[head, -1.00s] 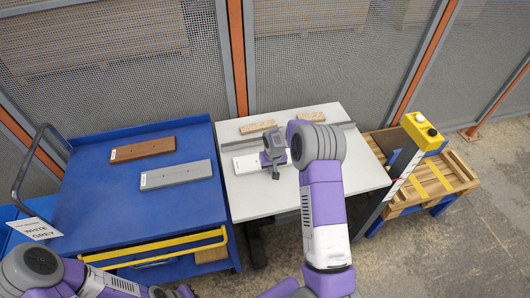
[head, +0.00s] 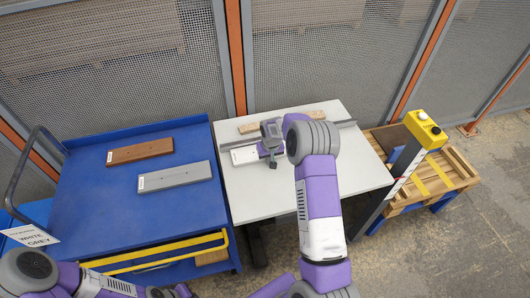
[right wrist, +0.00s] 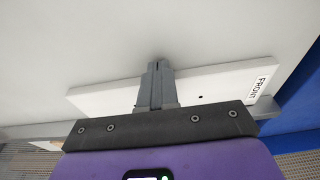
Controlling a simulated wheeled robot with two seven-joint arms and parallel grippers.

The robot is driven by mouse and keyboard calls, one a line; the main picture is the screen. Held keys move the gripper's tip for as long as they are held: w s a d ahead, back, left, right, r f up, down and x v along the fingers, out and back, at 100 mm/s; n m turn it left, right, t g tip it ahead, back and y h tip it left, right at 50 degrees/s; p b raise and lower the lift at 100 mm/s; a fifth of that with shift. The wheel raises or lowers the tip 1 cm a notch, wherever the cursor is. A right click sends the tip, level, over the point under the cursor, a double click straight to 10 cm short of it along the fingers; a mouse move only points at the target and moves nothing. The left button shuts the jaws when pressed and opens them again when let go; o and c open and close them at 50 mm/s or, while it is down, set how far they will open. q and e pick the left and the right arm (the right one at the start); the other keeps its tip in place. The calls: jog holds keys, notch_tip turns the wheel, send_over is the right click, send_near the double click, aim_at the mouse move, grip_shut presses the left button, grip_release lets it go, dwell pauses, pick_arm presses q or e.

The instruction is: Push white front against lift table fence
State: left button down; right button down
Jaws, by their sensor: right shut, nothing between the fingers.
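The white front (head: 243,156) lies flat on the lift table (head: 290,200), just on the near side of the grey fence (head: 345,124). In the right wrist view the white front (right wrist: 210,83) shows its FRONT label at the right end, and the fence (right wrist: 30,131) runs along below it. The two are very close; my gripper hides much of the line between them, so contact cannot be told. My right gripper (head: 272,163) is shut and empty, pointing down at the board's near long side; its fingers also show in the wrist view (right wrist: 156,68). My left gripper is out of view.
A blue cart (head: 100,215) at left carries a brown board (head: 140,151) and a grey board (head: 175,177). Wooden pieces (head: 256,127) lie behind the fence. A yellow button box (head: 424,130) on a post stands at right. The table's near part is clear.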

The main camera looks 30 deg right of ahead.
jog(key=shift+w, duration=0.2)
dwell(0.3)
jog(key=shift+s+a, duration=0.15)
jog(key=shift+s, duration=0.5)
jog(key=shift+s+a, duration=0.15)
jog(key=shift+s, duration=0.45)
notch_tip(320, 180, up, 7)
jog(key=p, duration=0.4)
